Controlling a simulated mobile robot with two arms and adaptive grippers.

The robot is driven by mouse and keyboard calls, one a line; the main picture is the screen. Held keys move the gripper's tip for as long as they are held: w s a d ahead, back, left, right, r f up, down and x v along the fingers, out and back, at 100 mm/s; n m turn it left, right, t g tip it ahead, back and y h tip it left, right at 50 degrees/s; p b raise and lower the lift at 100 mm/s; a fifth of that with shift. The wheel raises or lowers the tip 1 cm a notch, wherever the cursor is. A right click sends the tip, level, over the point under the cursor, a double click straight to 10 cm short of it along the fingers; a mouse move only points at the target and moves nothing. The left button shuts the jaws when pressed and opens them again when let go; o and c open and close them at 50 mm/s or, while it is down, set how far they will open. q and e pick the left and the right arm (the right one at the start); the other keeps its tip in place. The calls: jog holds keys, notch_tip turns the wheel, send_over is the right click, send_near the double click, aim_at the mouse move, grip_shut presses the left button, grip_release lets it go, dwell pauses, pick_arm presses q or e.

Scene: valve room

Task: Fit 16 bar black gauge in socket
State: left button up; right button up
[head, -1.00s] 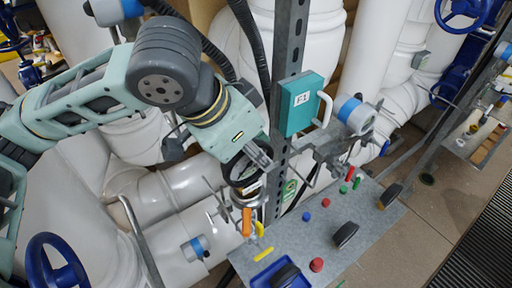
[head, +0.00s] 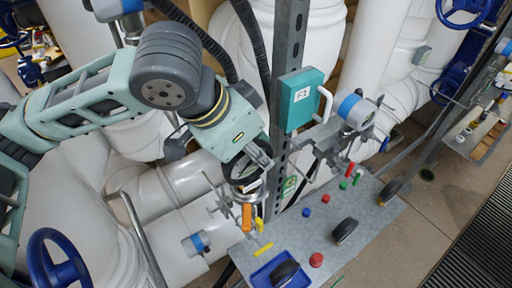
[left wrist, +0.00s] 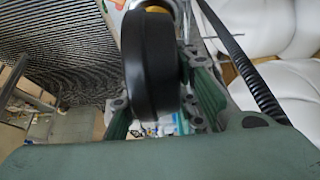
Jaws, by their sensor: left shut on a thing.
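My left gripper (head: 259,158) is shut on a black round gauge (head: 238,169), held above the pipework just left of the steel post. In the left wrist view the gauge (left wrist: 150,62) stands edge-on between the green fingers. Its dial is hidden there, so I cannot read its range. Below it are a pipe fitting with an orange handle (head: 247,217) and a yellow handle (head: 259,225). I cannot make out the socket itself or whether the gauge touches it.
A grey metal table (head: 375,223) bears black gauges (head: 345,230), (head: 390,190), coloured caps and a blue tray (head: 262,275) with another black gauge (head: 284,273). The steel post (head: 289,40) with a teal box (head: 301,100) stands close right of my gripper.

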pick_arm(q)
jog(key=o, duration=1.2)
jog(key=shift+o, duration=0.2)
jog(key=v, duration=1.2)
jog(key=shift+s, duration=0.1)
